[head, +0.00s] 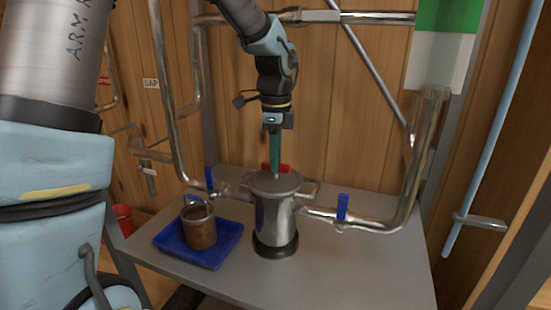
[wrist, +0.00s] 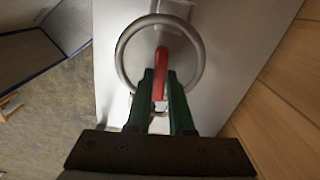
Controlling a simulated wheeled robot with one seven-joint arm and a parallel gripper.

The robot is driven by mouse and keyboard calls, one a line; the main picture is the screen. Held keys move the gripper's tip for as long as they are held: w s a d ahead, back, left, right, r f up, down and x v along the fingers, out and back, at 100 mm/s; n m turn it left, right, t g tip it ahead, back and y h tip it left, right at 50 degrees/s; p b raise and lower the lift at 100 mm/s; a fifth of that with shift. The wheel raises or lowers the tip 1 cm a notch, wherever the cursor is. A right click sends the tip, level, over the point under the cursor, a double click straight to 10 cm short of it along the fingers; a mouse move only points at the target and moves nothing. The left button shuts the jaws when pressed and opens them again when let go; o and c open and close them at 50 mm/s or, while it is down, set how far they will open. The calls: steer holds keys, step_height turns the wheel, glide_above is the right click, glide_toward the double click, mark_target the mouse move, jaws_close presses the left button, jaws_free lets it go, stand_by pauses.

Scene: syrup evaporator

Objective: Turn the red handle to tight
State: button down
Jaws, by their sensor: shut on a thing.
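The red handle (head: 284,168) sits on top of the metal canister (head: 273,215) in the middle of the table. My gripper (head: 274,160) reaches down from above, with its green fingers at the handle. In the wrist view the red handle (wrist: 161,62) lies between the two fingers of my gripper (wrist: 160,80), which are shut on it. A round metal ring (wrist: 121,62) surrounds the far part of the handle there. The fingers hide part of the handle. I cannot read any tight mark.
Pipes with blue valve handles, one at right (head: 342,206), join the canister from both sides. The table (head: 365,275) is clear in front at right. A wooden wall stands behind.

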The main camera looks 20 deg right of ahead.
steer(key=c, duration=0.8)
jaws_free()
step_height(320, 180, up, 11)
steer(key=b, duration=0.2)
steer(key=shift+b, duration=0.4)
steer(key=shift+f, duration=0.1)
steer(key=w+a+f+n, duration=0.1)
steer(key=a+f+n, duration=0.4)
steer(key=a, duration=0.2)
steer(key=w+a+f+n, duration=0.2)
steer(key=a+f+n, duration=0.35)
steer(key=a, duration=0.25)
steer(key=s+a+f+n, duration=0.3)
steer(key=a+f+n, duration=0.1)
steer(key=a+n, duration=0.3)
steer(key=s+a+f+n+t, duration=0.1)
steer(key=s+a+f+n, duration=0.2)
steer(key=a+n, duration=0.3)
steer(key=shift+s+a+f+n+t, duration=0.35)
steer(key=shift+s+a, duration=0.25)
steer(key=shift+a, duration=0.55)
